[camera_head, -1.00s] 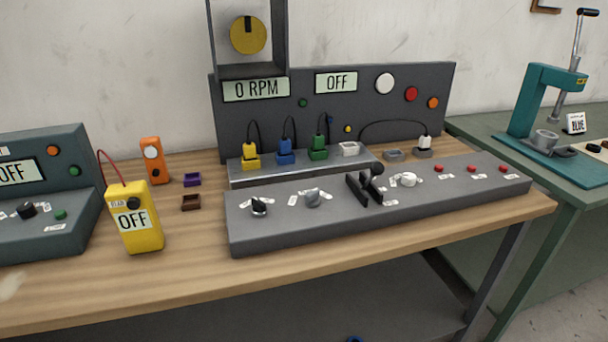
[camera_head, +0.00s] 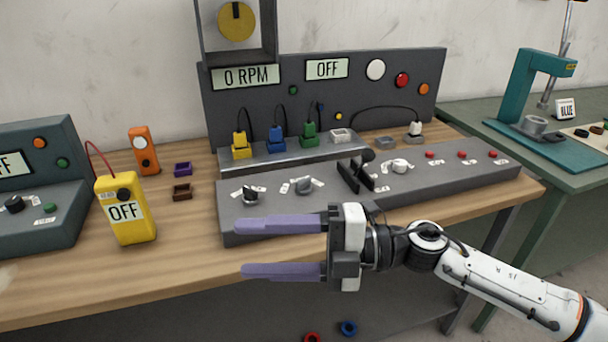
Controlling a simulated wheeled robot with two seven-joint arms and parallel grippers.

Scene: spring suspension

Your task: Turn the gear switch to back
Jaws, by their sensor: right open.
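A long grey control console (camera_head: 455,172) on the wooden bench carries several controls. From left to right are a black rotary switch (camera_head: 249,196), a grey rotary switch (camera_head: 303,186), a black ball-topped lever (camera_head: 367,156) between two upright black plates, and a white rotary knob (camera_head: 399,166). The small labels are too blurred to read, so I cannot tell which one is the gear switch. My right gripper (camera_head: 240,248) is open and empty, its purple fingers pointing left in front of the console's front-left edge. My left gripper is out of view.
Red buttons (camera_head: 462,154) line the console's right end. Behind stands a panel (camera_head: 325,108) reading 0 RPM and OFF, with coloured plugs before it. A yellow meter (camera_head: 125,210) stands left, near an orange device (camera_head: 143,150). A teal press (camera_head: 527,95) stands right.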

